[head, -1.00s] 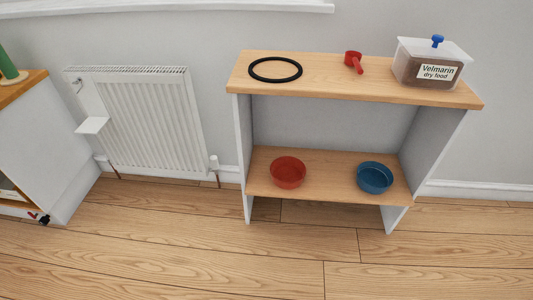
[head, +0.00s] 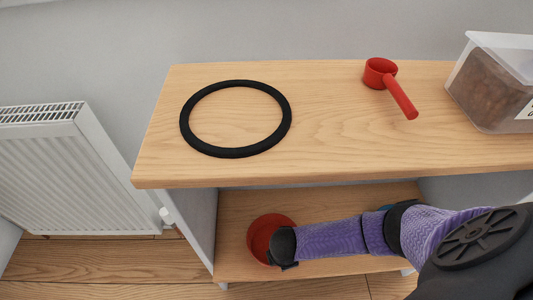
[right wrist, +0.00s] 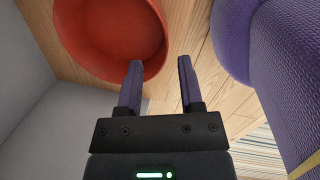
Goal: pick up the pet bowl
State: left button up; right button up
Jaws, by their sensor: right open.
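The red bowl (head: 262,232) stands on the lower shelf, towards its left end. My right arm reaches in from the right below the top board, and its wrist end covers the bowl's right part in the head view. In the right wrist view the red bowl (right wrist: 108,30) is at the upper left. My right gripper (right wrist: 160,63) is open and empty there, its left finger overlapping the bowl's rim; I cannot tell if they touch. The blue bowl seen earlier is now almost wholly hidden behind my right arm. My left gripper is not in view.
The top board (head: 330,140) hangs over the lower shelf (head: 340,205). On it are a black ring (head: 236,153), a red scoop (head: 400,96) and a clear food container (head: 490,90). A radiator (head: 80,175) stands left of the shelf unit.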

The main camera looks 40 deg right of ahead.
jog(key=f+b, duration=0.2)
jog(key=f, duration=0.1)
jog(key=f+b, duration=0.6)
jog(key=f, duration=0.1)
jog(key=shift+w+d, duration=0.15)
jog(key=shift+w, duration=0.25)
jog(key=shift+w+r, duration=0.15)
jog(key=shift+r, duration=0.2)
jog(key=shift+c, duration=0.6)
grip_shut()
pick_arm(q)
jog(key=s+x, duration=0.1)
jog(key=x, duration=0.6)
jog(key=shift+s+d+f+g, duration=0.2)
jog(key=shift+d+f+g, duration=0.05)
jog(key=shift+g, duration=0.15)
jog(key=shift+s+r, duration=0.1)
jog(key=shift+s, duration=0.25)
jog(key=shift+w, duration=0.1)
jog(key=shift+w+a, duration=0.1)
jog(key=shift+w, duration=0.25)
